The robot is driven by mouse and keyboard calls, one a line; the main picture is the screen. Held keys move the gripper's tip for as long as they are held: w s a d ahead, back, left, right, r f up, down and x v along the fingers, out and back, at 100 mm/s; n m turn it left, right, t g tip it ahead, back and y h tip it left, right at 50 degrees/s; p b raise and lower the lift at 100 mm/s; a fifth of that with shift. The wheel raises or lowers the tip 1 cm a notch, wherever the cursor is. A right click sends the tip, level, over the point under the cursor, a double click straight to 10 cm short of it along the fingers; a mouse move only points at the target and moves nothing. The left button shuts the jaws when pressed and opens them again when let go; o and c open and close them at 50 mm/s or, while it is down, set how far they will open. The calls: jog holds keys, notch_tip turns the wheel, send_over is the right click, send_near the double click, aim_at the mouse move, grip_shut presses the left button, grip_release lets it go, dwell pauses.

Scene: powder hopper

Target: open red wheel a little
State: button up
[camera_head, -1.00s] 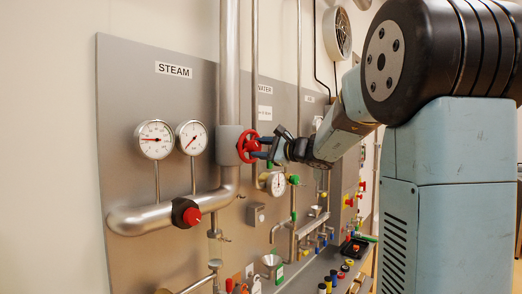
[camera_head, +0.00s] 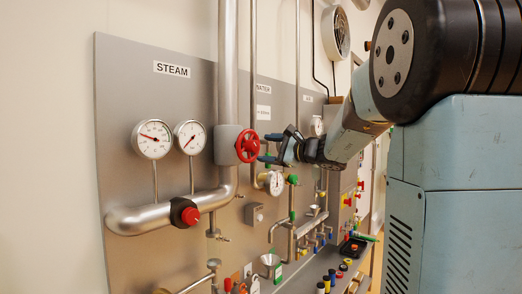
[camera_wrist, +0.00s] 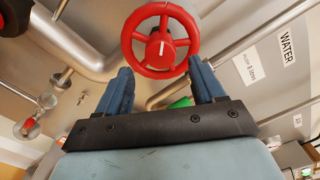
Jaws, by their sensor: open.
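The red wheel (camera_head: 248,146) is a spoked handwheel on a grey valve body (camera_head: 226,145) on the vertical steam pipe. In the wrist view the red wheel (camera_wrist: 160,40) is at the top centre, with a white mark on its hub.
Two round gauges (camera_head: 153,139) and a red knob (camera_head: 187,214) are left of the wheel on the grey panel. Pipes, a smaller gauge (camera_head: 275,183) and green-handled valves crowd the panel below and right of my gripper.

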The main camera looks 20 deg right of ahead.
jog(key=v, duration=1)
jog(key=shift+f, duration=0.1)
jog(key=s+a+f+n+g+h, duration=0.2)
jog(key=s+a+f+n+g, duration=0.55)
jog(key=s+a+f, duration=0.35)
jog(key=s+d+f+n+h, duration=0.1)
jog(key=s+f+n+h, duration=0.3)
jog(key=s, duration=0.3)
jog(key=s+d+f+n+g+h, duration=0.1)
jog(key=s+f+n+h, duration=0.3)
jog(key=s, duration=0.4)
jog(key=shift+d+f+n+h, duration=0.3)
jog(key=shift+f+n, duration=0.15)
jog(key=shift+n, duration=0.2)
